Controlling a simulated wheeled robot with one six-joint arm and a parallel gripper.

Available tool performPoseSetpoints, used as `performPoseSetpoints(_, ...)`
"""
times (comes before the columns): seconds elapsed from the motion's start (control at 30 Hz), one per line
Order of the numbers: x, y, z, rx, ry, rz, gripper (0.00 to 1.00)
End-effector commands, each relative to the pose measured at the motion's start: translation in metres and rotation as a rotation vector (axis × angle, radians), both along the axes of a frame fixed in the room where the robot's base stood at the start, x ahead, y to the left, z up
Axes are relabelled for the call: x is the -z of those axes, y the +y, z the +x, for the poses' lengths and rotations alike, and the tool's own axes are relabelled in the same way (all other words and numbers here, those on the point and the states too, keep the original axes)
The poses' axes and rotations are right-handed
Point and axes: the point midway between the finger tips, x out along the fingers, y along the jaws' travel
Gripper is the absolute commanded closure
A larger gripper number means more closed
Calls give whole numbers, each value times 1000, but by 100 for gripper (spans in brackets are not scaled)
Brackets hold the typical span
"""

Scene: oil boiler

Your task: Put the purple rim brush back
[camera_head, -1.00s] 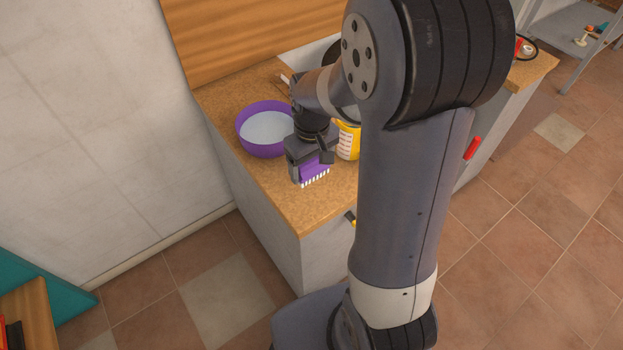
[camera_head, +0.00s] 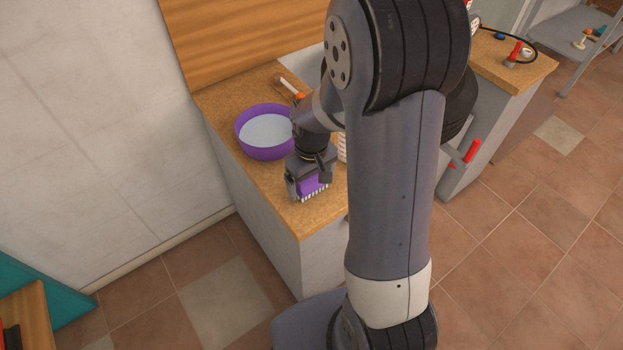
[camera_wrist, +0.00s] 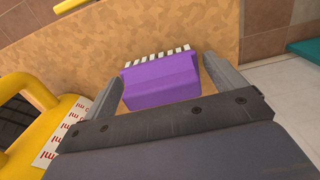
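The purple rim brush (camera_head: 312,187) has a purple block body and white bristles. It is at the front part of the wooden counter (camera_head: 292,216), with its bristles facing down toward the counter top. Whether they touch it is hard to tell. A purple bowl (camera_head: 264,152) with pale contents stands behind and left of my gripper.
A yellow container (camera_wrist: 62,122) with a handle and white label stands close beside my gripper in the wrist view; my arm mostly hides it in the head view. A red-handled thing (camera_head: 514,52) lies on the right counter. Red handles (camera_head: 471,151) stick out from the cabinet.

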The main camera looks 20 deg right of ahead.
Motion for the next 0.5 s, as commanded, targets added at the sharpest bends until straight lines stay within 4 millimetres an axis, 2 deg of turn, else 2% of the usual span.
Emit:
performPoseSetpoints(0.1,0,0,0,0,0,0,2)
performPoseSetpoints(0.33,-1,0,0,0,0,0,2)
performPoseSetpoints(0.5,-16,0,1,0,-4,0,2)
